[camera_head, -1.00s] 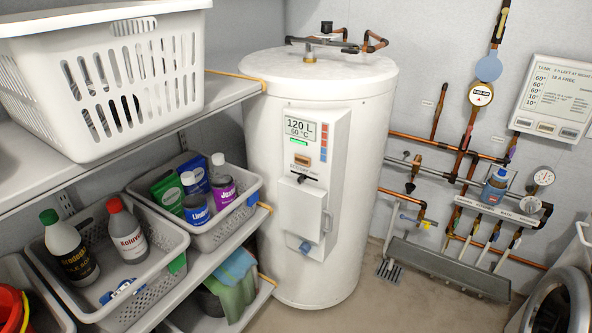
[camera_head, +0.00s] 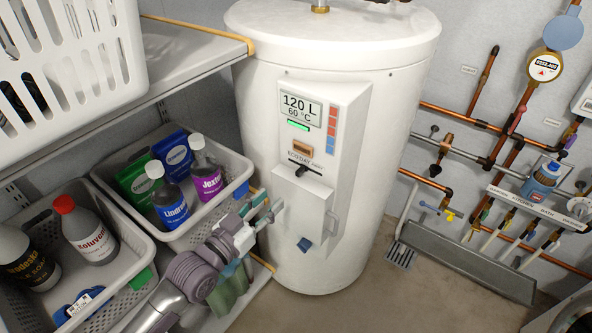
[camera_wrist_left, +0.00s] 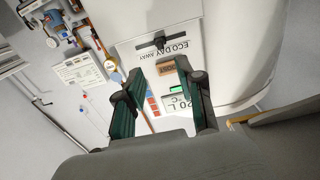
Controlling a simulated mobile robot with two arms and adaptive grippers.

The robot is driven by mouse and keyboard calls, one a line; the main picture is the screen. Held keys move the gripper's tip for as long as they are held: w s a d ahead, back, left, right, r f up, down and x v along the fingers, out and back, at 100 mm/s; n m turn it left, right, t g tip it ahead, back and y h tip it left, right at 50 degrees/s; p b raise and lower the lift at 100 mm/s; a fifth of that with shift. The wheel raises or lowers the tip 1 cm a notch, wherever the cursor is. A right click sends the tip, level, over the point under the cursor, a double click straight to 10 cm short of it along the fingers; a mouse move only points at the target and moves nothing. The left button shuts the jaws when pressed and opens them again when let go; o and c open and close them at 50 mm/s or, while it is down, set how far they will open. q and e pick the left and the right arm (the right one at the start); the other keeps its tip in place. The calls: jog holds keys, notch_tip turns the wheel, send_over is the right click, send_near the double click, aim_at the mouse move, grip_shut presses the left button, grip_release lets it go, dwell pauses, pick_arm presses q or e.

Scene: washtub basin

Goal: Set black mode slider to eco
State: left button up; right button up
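The black mode slider (camera_head: 301,169) sits on the white front panel of the boiler (camera_head: 262,110), under the ECO, DAY, AWAY labels (camera_head: 304,160). Its knob looks near the middle of its slot; the exact setting is hard to tell. The slider also shows upside down in the left wrist view (camera_wrist_left: 158,42), beyond the fingers. My left gripper (camera_head: 270,208) is below and left of the slider, apart from it. In the left wrist view its two green-padded fingers (camera_wrist_left: 163,85) are spread with nothing between them. My right gripper is not in view.
A brown button (camera_head: 303,147) and a lit display (camera_head: 301,108) are above the slider. A basket of bottles (camera_head: 225,163) on the shelf stands close left of my gripper. Pipes (camera_head: 470,130) line the right wall.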

aim_at(297, 174)
pick_arm(q)
jog(key=x, duration=1)
jog(key=shift+w+d, duration=0.15)
jog(key=shift+w, duration=0.2)
jog(key=shift+w+d+f, duration=0.1)
jog(key=shift+w+d, duration=0.1)
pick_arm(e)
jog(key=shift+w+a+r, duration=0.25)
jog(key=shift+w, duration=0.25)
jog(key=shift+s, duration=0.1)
pick_arm(q)
grip_shut()
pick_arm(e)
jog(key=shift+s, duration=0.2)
